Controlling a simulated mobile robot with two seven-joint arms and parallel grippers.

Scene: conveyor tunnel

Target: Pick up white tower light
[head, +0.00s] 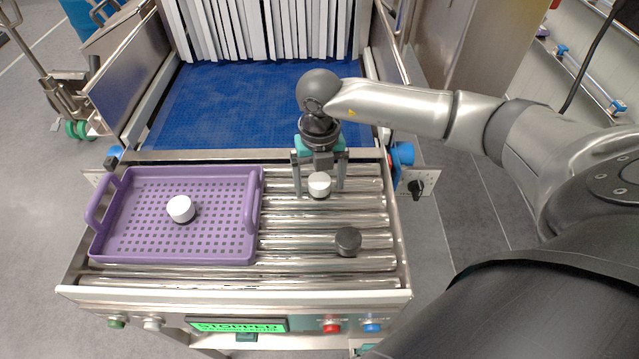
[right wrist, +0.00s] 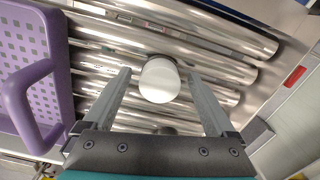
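A short white cylinder, the white tower light (head: 319,181), stands on the rollers right of the purple tray. It also shows in the right wrist view (right wrist: 159,82). My right gripper (head: 319,192) points down over it, open, with one finger on each side. In the right wrist view a gap shows between the light and each finger of the gripper (right wrist: 159,74). A second white cylinder (head: 181,209) of similar look stands in the purple tray. My left gripper is not in view.
The purple tray (head: 107,236) lies on the left of the rollers; its handle (right wrist: 30,105) shows in the right wrist view. A dark cylinder (head: 347,242) stands on the rollers nearer the front. A blue belt (head: 215,100) runs back to white strip curtains. The panel display (head: 238,325) reads STOPPED.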

